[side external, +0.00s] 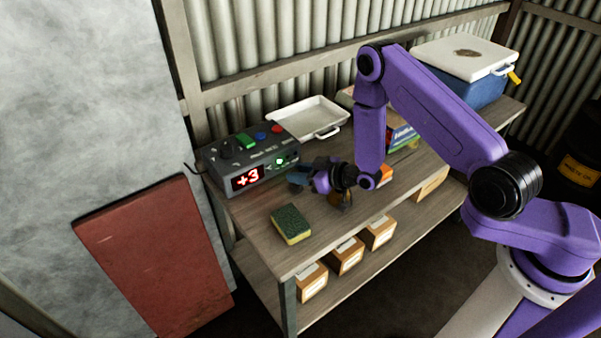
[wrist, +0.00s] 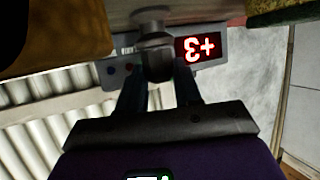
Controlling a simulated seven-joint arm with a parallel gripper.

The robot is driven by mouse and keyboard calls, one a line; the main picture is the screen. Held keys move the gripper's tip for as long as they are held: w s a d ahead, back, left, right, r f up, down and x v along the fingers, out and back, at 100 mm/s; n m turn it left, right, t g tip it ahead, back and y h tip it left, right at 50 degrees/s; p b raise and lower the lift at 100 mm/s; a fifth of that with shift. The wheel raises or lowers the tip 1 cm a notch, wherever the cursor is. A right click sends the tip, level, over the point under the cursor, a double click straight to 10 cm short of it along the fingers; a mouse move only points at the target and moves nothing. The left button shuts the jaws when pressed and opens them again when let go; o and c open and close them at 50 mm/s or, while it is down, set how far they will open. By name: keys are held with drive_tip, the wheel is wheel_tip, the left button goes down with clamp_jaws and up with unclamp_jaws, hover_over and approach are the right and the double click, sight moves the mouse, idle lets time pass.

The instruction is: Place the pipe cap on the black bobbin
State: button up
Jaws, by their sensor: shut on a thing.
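My gripper (side external: 308,180) is over the bench in front of the control box, turned sideways in the side external view. In the wrist view my gripper (wrist: 157,82) has both fingers closed around a dark grey, rounded piece, which I take to be the pipe cap (wrist: 156,58). In the side external view the held piece is too small and hidden to make out. I cannot pick out the black bobbin with certainty in either view. An amber-brown thing (side external: 342,200) sits just beside my gripper, partly covered by it.
The grey control box (side external: 210,160) with a red "+3" display stands behind my gripper. A green-yellow sponge (side external: 290,224) lies at the front. Bare bench shows near the sponge.

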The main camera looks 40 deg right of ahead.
drive_tip(key=shift+f, duration=0.15)
drive_tip(key=o, duration=1)
